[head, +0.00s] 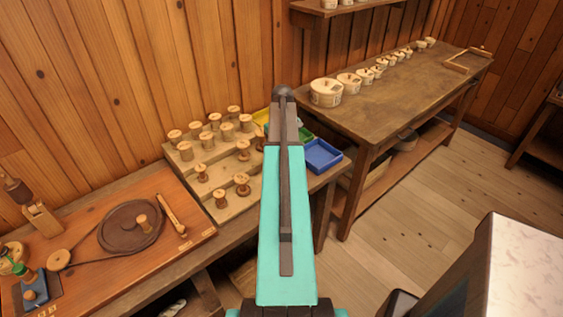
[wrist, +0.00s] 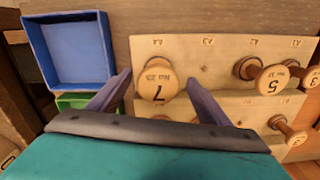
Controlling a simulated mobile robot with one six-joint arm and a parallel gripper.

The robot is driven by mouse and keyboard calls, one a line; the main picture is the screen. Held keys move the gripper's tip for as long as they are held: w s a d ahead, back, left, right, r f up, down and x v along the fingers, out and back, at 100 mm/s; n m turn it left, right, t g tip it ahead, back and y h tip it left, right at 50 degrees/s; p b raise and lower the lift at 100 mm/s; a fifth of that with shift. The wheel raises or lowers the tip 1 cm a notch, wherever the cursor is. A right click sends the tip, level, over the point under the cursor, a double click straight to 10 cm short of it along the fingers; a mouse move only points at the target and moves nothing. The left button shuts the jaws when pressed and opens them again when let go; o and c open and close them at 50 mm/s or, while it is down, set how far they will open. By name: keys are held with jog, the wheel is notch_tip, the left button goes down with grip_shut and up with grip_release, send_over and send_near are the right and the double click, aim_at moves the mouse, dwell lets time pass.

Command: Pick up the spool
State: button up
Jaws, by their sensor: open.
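A wooden spool (wrist: 158,84) with a round top marked 7 stands at the front row of a pale stepped rack (wrist: 190,55), near the label A4. In the wrist view my gripper (wrist: 159,79) is open, with one dark finger on each side of this spool and gaps between. I cannot tell how far the fingertips are above the rack. In the head view my arm covers the gripper and seems to cover this spool. The rack also shows in the head view (head: 232,210) with several other spools.
A neighbouring spool marked 5 (wrist: 270,80) stands to the right in the wrist view, with an empty hole between. A blue tray (head: 321,155) and a green tray (wrist: 80,102) sit beside the rack. A workboard (head: 185,235) lies on the rack's other side.

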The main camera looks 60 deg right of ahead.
jog(key=shift+f, duration=0.15)
jog(key=shift+d+f+p, duration=0.1)
jog(key=shift+f+p, duration=1.15)
jog(key=shift+f, duration=1.2)
jog(key=c, duration=1.2)
jog(key=shift+o, duration=0.2)
jog(key=shift+r, duration=0.25)
jog(key=shift+r+b, duration=1)
jog(key=shift+r, duration=0.5)
jog(key=s+a+r+b, duration=0.1)
jog(key=s+a+b, duration=0.3)
jog(key=s+a, duration=0.7)
jog(key=shift+a+r, duration=0.25)
jog(key=shift+a, duration=0.15)
jog(key=shift+w, duration=0.15)
